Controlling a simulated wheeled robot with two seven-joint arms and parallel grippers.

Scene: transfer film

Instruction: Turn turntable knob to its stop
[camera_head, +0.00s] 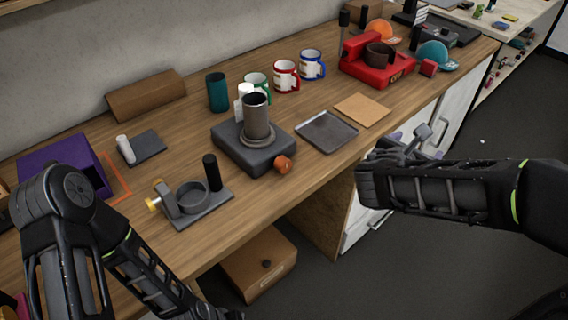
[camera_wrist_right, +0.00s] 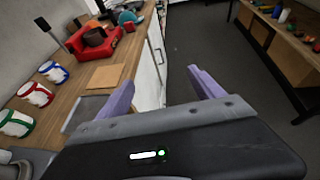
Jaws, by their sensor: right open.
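The turntable is a dark grey block (camera_head: 240,150) in the middle of the bench, with a round plate and a dark grey cylinder (camera_head: 257,118) standing on it. Its orange knob (camera_head: 283,165) sticks out at the front right corner. My right gripper (camera_head: 398,140) is to the right of the knob, well apart from it, beyond the bench's front edge. In the right wrist view its purple fingers (camera_wrist_right: 160,88) are spread with nothing between them. The knob cannot be made out in that view. My left arm shows at lower left; its gripper is out of view.
A dark tray (camera_head: 327,132) and a tan square board (camera_head: 362,110) lie right of the turntable. Several mugs (camera_head: 286,77) stand behind. A grey fixture with a black handle (camera_head: 211,173) stands front left. A red machine (camera_head: 376,66) is at the back right.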

